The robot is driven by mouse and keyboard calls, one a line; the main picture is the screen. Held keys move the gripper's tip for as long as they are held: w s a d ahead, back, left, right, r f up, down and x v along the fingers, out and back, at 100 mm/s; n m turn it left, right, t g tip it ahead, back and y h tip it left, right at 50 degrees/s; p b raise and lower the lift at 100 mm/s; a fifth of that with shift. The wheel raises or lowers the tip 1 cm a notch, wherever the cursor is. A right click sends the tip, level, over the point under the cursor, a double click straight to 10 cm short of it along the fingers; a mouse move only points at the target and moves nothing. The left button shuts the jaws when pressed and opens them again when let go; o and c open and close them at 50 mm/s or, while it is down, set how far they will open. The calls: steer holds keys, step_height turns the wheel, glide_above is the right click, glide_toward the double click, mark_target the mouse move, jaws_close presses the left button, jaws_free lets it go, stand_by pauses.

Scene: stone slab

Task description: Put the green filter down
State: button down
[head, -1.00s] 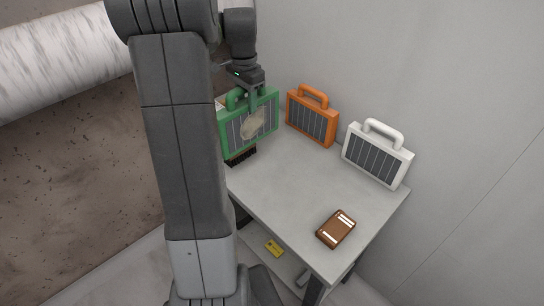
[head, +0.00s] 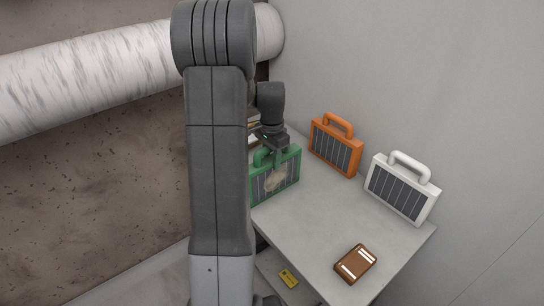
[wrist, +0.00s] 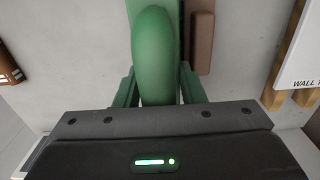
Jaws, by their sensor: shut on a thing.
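The green filter (head: 262,190) is a framed panel with a loop handle, dark pleats and a pale tan patch on its face. In the head view it is upright at the left side of the grey slab (head: 330,215), partly hidden by my arm. My gripper (head: 274,150) is above it, shut on its handle. In the wrist view the green handle (wrist: 155,60) runs between my fingers (wrist: 158,88). I cannot tell whether the filter's bottom edge touches the slab.
An orange filter (head: 334,149) and a white filter (head: 400,190) stand along the back. A brown box (head: 356,264) lies near the front. A yellow item (head: 288,277) is on the lower shelf. A white lettered board (wrist: 300,50) is beside the handle. The slab's middle is clear.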

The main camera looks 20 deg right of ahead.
steer(key=c, duration=0.9)
jaws_free()
steer(key=shift+s, duration=0.1)
step_height(320, 180, up, 12)
steer(key=shift+r, duration=0.1)
